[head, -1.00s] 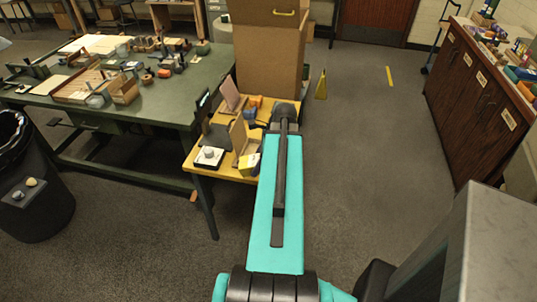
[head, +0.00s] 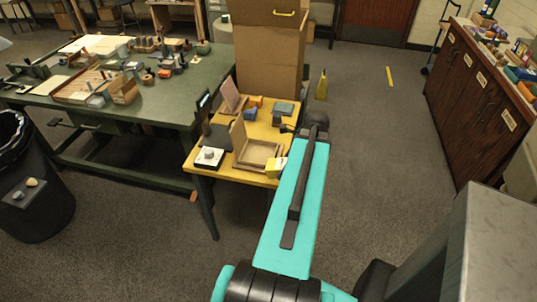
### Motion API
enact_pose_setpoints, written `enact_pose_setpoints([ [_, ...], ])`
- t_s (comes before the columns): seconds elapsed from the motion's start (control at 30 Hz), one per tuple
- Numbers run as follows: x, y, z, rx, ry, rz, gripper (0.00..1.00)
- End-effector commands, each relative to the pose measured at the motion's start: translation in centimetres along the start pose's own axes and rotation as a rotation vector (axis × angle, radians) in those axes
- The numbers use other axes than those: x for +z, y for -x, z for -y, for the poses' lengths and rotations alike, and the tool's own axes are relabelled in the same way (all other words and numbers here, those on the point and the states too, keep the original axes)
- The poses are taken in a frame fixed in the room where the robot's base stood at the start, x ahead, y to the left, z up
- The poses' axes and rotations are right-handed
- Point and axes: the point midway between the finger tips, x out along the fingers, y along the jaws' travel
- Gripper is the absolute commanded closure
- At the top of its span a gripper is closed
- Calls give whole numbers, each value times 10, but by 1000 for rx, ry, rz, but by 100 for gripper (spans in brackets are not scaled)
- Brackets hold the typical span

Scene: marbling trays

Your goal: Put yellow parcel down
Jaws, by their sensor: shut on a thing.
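The yellow parcel (head: 275,168) shows in the head view at the front right edge of the small yellow table (head: 229,176), just left of my turquoise arm. Its right part is hidden behind the arm. My gripper is hidden behind my arm, so its fingers cannot be seen. I cannot tell whether the parcel touches the tabletop or hangs above it.
On the yellow table are an open wooden tray (head: 272,147), a white box with a round knob (head: 209,157) and small blue and orange blocks. Cardboard boxes (head: 270,60) stand behind. A green workbench (head: 180,100) is left.

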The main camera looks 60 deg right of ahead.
Motion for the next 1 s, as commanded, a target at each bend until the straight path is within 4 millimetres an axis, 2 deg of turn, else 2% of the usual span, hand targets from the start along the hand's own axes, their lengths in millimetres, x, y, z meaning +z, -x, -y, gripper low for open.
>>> enact_pose_setpoints([
  [0.27, 10, -4, 14, 1, 1, 1, 84],
  [1.0, 58, -33, 86, 0, 1, 1, 84],
])
